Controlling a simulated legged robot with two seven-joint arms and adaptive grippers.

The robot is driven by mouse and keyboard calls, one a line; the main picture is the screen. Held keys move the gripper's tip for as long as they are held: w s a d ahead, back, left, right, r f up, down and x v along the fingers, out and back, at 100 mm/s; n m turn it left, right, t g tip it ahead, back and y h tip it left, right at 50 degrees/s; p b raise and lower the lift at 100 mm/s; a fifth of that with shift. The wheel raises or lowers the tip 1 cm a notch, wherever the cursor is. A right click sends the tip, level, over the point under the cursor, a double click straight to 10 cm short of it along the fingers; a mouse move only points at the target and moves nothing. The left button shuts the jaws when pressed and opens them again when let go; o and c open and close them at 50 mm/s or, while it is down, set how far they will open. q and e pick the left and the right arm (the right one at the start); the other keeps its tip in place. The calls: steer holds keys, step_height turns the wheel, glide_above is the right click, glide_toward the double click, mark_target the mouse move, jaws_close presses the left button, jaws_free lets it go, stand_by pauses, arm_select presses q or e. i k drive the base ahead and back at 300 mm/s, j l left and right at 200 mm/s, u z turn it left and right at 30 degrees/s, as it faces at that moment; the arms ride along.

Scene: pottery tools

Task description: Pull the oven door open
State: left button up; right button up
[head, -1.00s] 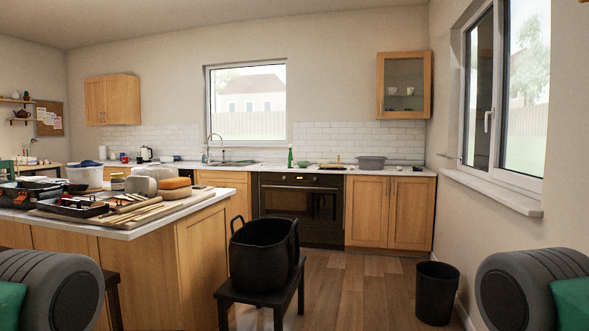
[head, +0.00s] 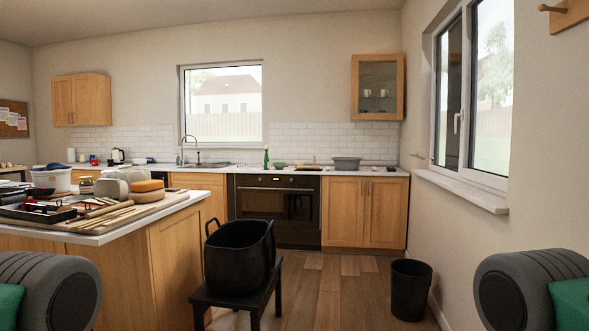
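The oven (head: 278,228) is black and built into the counter under the back window, across the room from me. Its door (head: 285,209) looks shut, with a handle bar (head: 270,188) along its top. The black tub in front hides part of the oven's lower left. Neither of my grippers is in view; only rounded grey parts of my arms show at the bottom left and bottom right corners.
A black tub (head: 238,262) stands on a dark stool (head: 240,298) ahead of me. The island (head: 176,262) with pottery tools is at left, a black bin (head: 411,290) at right by the wall. Wooden floor (head: 338,285) is clear between stool and bin.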

mark_target(293, 206)
steer(key=i+l+z, duration=0.1)
steer(key=i+z, duration=0.15)
steer(key=i, duration=0.8)
steer(key=i+z, duration=0.25)
steer(key=i, duration=0.8)
steer(key=i+l, duration=0.1)
steer(key=i, duration=0.9)
steer(key=i+u, duration=0.1)
steer(key=i, duration=0.9)
steer(key=i+j+u, duration=0.1)
steer(key=i+u, duration=0.2)
steer(key=i, duration=0.7)
steer(key=i+l+u, duration=0.15)
steer(key=i+u, duration=0.2)
steer(key=i, duration=0.65)
